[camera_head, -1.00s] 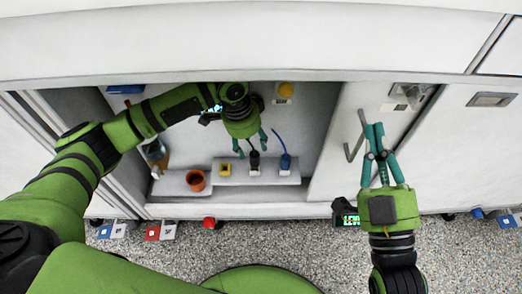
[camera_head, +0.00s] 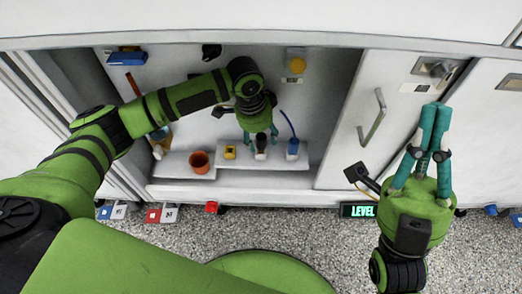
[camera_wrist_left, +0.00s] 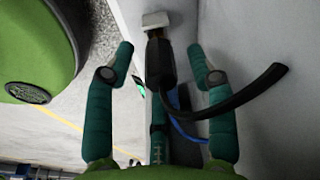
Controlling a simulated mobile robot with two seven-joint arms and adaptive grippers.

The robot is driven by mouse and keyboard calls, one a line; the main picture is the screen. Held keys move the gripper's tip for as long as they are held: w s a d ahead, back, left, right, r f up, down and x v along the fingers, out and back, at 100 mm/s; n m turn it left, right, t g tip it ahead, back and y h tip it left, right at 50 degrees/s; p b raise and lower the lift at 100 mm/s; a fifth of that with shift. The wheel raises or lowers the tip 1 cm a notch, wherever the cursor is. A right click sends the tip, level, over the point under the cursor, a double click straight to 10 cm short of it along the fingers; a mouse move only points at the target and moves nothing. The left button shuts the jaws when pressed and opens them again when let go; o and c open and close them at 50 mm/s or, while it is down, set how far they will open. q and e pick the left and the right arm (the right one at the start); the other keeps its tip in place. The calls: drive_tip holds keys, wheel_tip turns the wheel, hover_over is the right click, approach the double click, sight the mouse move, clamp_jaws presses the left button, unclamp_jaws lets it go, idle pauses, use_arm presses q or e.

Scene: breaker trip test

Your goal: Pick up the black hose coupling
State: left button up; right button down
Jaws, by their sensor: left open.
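The black hose coupling (camera_head: 261,142) stands upright on a small white base on the shelf inside the cabinet. In the left wrist view the coupling (camera_wrist_left: 160,62) shows with a black hose curving off to the right. My left gripper (camera_head: 261,134) is open, with one teal finger on each side of the coupling. In the left wrist view, clear gaps show between the coupling and both fingers (camera_wrist_left: 161,53). My right gripper (camera_head: 437,108) has its fingers together and empty, in front of the cabinet's right door.
On the shelf, a yellow block (camera_head: 230,152) and an orange-brown pot (camera_head: 199,162) stand left of the coupling. A blue coupling (camera_head: 292,149) with a blue hose stands close on its right. A door handle (camera_head: 373,118) is near my right gripper.

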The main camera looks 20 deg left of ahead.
use_arm(q)
drive_tip(key=shift+f, duration=0.45)
clamp_jaws()
drive_tip(key=shift+d+r, duration=0.1)
drive_tip(key=shift+r, duration=0.05)
